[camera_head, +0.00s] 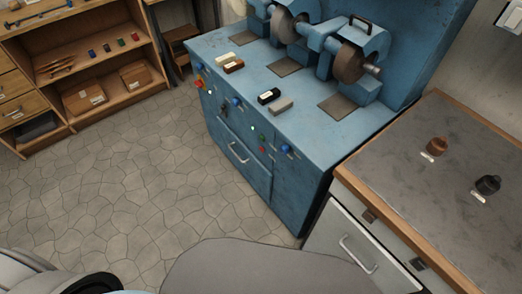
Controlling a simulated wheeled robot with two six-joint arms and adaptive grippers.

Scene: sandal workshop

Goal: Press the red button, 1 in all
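The blue grinding machine (290,130) stands in the upper middle, with its front panel facing the floor on the left. A small red button-like control (199,84) sits at the upper left end of that panel. A second small red control (262,149) sits farther right, below a green one (262,139). They are too small to tell exactly which is a push button or whether either is pressed. Neither of my grippers shows in the head view.
Blue knobs (237,101) sit along the same panel, above a drawer handle (239,153). Blocks and grinding wheels (351,63) stand on the machine's top. A grey-topped bench (440,190) adjoins it at right. A wooden shelf (70,115) stands at left. The stone floor (130,190) between is clear.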

